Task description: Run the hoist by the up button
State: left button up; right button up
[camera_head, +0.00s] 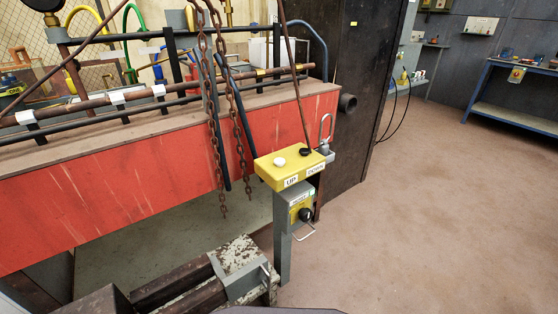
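A yellow control box (290,170) stands on a grey post (283,245) in front of the red-sided bench. A white button (279,162) sits on its top at the left, behind the label UP (291,181). A black button (304,151) sits to the right, behind the label DOWN (315,169). Nothing touches either button. Two rusty chains (216,120) hang in front of the bench, just left of the control box. What they hang from is out of view. Neither of my grippers shows in the head view.
The red-sided bench (110,205) carries pipes, rails and coloured hoses. A worn grey machine block (238,262) stands low in front. Open floor (430,220) lies to the right, with a blue-framed table (515,115) beyond.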

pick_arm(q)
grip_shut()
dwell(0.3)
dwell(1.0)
